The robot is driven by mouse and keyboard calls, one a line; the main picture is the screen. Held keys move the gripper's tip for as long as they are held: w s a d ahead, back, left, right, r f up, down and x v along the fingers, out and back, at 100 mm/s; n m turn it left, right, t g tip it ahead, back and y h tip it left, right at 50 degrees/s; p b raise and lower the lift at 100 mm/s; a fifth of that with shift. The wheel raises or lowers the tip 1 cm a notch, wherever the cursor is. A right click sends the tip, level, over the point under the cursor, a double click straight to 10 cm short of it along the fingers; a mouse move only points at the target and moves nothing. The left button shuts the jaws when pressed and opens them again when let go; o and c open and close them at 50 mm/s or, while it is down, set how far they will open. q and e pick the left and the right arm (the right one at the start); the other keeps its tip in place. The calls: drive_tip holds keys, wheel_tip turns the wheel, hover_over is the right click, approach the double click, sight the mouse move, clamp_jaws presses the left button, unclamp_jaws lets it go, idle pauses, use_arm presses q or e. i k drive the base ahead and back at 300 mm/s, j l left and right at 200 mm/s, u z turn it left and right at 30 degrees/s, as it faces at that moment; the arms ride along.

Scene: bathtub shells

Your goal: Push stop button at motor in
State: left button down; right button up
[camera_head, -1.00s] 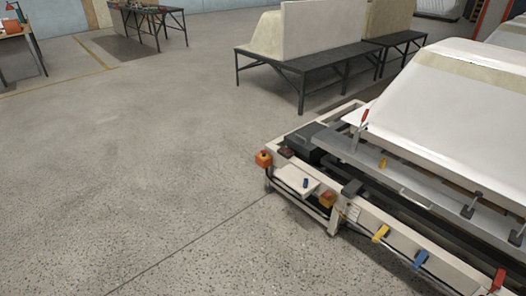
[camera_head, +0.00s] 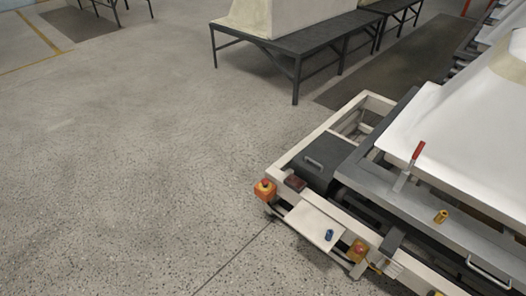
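A red stop button on an orange-yellow box (camera_head: 265,189) sits at the near left corner of the white machine frame (camera_head: 321,133). A second orange-yellow box with a red button (camera_head: 358,251) is mounted lower on the same frame, to the right of a small white shelf. A dark housing with a handle (camera_head: 318,162), which may be the motor, lies inside the frame behind the first button. I cannot tell which button belongs to the motor. Neither of my grippers is in view.
A white tub shell (camera_head: 460,130) rests on the machine at right. A red-handled clamp (camera_head: 416,154) stands up at its edge. A blue item (camera_head: 329,235) lies on the white shelf (camera_head: 308,222). A black table (camera_head: 285,50) stands behind. The floor at left is clear.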

sight(265, 182)
drive_tip(key=i+j, duration=0.25)
drive_tip(key=i, duration=0.2)
drive_tip(key=i+j+z, duration=0.15)
drive_tip(key=i, duration=0.3)
drive_tip(key=j, duration=0.1)
